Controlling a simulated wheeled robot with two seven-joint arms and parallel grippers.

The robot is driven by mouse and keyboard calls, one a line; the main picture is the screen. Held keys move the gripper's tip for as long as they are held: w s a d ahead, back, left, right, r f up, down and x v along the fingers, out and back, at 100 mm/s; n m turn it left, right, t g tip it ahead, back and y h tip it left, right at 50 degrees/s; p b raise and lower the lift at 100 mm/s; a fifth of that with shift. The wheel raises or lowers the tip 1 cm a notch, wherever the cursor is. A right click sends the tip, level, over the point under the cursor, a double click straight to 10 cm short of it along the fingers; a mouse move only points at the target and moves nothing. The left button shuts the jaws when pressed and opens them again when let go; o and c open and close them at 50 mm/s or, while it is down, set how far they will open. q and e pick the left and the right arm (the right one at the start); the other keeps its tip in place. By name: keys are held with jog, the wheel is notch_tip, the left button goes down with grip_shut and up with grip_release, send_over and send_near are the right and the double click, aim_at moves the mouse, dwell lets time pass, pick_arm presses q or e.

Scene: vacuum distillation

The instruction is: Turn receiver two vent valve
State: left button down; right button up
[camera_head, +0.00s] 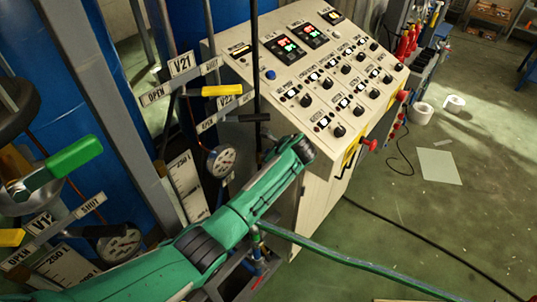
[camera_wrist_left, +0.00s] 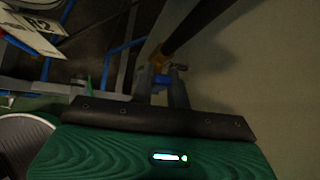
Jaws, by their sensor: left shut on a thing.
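In the left wrist view my left gripper (camera_wrist_left: 163,92) is shut on a small blue valve part (camera_wrist_left: 161,80). This part sits at the lower end of a dark slanted pipe (camera_wrist_left: 195,22) with an orange-brown fitting (camera_wrist_left: 157,58). A white R2 label (camera_wrist_left: 40,22) shows at the upper left. I cannot read a valve label at the grip, and the fingers hide part of the held piece. In the head view my green left arm reaches up from the bottom left in front of the cabinet, and its fingers are hidden. My right gripper is not in view.
The control panel (camera_head: 325,60) on a cream cabinet (camera_head: 318,195) stands close beyond my arm. V21's yellow handle (camera_head: 222,91), a dark lower handle (camera_head: 247,118) and a gauge (camera_head: 221,161) are at its left. A green handle (camera_head: 75,157) is far left. Open floor (camera_head: 440,220) lies right.

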pick_arm(q)
jog(key=c, duration=1.4)
grip_release()
jog(key=shift+f, duration=0.1)
jog(key=shift+o, duration=0.2)
jog(key=b+v, duration=0.4)
jog(key=v, duration=0.9)
jog(key=shift+d+r+b, duration=0.2)
jog(key=shift+r+b, duration=0.1)
jog(key=shift+b, duration=0.1)
jog(key=shift+s, duration=0.15)
